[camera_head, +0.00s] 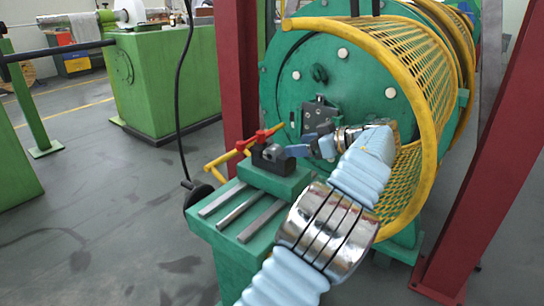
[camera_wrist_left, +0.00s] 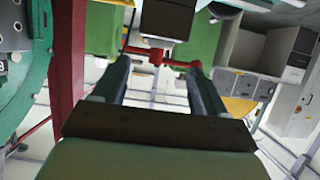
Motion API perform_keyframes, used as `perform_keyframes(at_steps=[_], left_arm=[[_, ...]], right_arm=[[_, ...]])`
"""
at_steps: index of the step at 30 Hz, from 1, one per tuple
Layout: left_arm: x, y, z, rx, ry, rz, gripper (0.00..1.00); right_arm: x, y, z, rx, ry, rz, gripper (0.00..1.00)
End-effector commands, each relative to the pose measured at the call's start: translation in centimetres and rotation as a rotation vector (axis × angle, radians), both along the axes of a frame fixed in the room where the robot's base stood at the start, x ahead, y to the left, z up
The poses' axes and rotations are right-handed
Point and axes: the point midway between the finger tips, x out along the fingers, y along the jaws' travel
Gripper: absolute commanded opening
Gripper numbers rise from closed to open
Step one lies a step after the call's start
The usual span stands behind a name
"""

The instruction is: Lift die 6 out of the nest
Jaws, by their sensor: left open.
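A dark block (camera_head: 275,156), which looks like the nest, sits on a green stand with a red-handled clamp (camera_head: 262,135) on top. I cannot make out die 6 in it. My left gripper (camera_head: 298,148) is just right of the block, with its fingers toward it; contact cannot be judged. In the left wrist view its two fingers (camera_wrist_left: 157,85) are spread apart with nothing held between them. The red clamp handle (camera_wrist_left: 157,56) shows beyond the fingers, and the dark block (camera_wrist_left: 168,18) is at the top edge. My right gripper is not in view.
A green round machine plate (camera_head: 345,75) with a yellow mesh guard (camera_head: 425,90) stands behind my left arm. Red posts (camera_head: 237,75) flank it. Grey bars (camera_head: 240,211) lie on the green stand's top. Open floor (camera_head: 100,220) is at left.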

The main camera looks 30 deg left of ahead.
Motion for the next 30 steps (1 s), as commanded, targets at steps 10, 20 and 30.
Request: perform_keyframes(at_steps=[10, 20, 30], left_arm=[[0.4, 4.2, -1.8, -0.003, 0.001, -0.003, 0.72], [0.7, 8.7, -3.6, -0.003, 0.003, -0.002, 0.72], [0.8, 9.0, -3.8, -0.004, 0.002, -0.004, 0.63]], right_arm=[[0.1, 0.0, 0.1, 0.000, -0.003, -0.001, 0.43], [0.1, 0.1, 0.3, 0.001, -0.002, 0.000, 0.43], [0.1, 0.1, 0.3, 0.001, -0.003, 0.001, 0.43]])
